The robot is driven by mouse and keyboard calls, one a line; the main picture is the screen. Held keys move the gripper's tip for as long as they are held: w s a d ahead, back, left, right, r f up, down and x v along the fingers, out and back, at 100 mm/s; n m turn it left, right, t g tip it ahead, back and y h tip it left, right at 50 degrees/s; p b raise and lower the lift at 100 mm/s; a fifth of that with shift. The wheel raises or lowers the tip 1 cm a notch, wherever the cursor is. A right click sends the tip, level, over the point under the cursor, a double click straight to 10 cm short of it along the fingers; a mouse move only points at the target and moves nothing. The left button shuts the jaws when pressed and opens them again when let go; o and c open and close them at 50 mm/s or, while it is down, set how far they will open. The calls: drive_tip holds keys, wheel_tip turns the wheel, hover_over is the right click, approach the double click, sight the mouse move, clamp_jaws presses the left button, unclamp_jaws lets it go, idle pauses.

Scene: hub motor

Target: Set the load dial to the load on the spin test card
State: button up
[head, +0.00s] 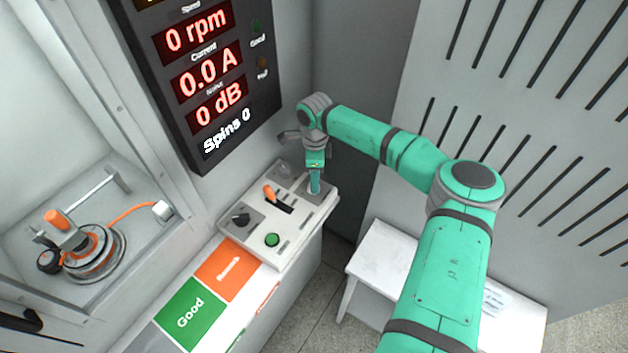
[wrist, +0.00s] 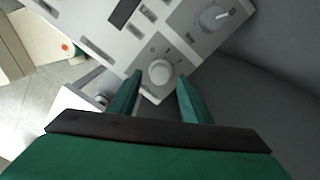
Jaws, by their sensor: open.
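My gripper (head: 315,188) is open over the far right end of the control panel (head: 318,212). In the wrist view its fingers (wrist: 160,80) stand apart on either side of a round white dial (wrist: 160,72) with small marks around it. I cannot tell whether they touch it. A second dial (wrist: 212,17), grey with a white pointer line, sits up and to the right, clear of the fingers. The labels are too small to tell which is the load dial. A sheet with small print (head: 493,302) lies on the white side table, partly behind my arm; its text is unreadable.
The panel also carries an orange-handled lever (head: 270,192), a black knob (head: 240,217) and a green button (head: 272,240). The display (head: 205,75) reads 0 rpm, 0.0 A, 0 dB, Spins 0. Green Good (head: 190,312) and orange Rework (head: 229,268) areas lie nearer. A motor fixture (head: 90,250) stands left.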

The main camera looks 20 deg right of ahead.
drive_tip(key=shift+a+f, duration=0.1)
drive_tip(key=shift+f, duration=0.8)
drive_tip(key=c, duration=1.1)
drive_tip(key=shift+o, duration=0.2)
